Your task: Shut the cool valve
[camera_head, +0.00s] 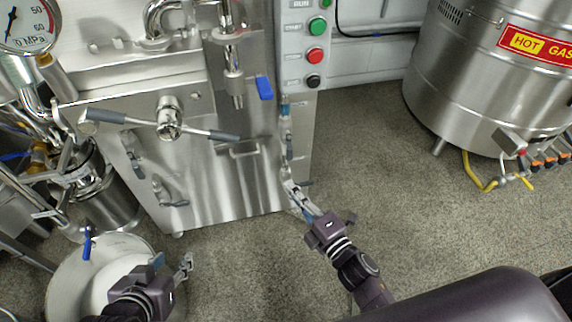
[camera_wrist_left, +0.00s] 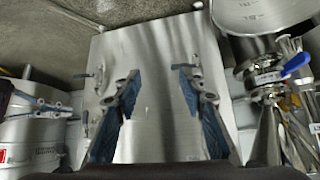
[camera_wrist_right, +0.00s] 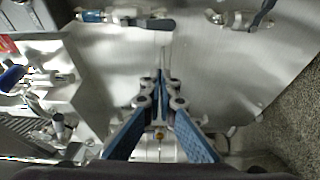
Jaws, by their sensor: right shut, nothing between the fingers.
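No label naming the cool valve is readable. Small grey-handled valves sit on the steel cabinet (camera_head: 225,185). Along its right edge I see an upper valve (camera_head: 286,108) and a lower one (camera_head: 289,148); at its left are two more, one of them low (camera_head: 168,195). My right gripper (camera_head: 291,188) is shut and empty near the cabinet's lower right edge. In the right wrist view its fingertips (camera_wrist_right: 160,75) are below a valve with a dark grey handle (camera_wrist_right: 145,22); contact cannot be told. A second valve (camera_wrist_right: 245,18) is at upper right. My left gripper (camera_wrist_left: 155,75) is open and empty.
A white bucket (camera_head: 65,275) stands at the lower left, beside my left gripper. A steel tank (camera_head: 450,90) stands at the right. The floor between is clear.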

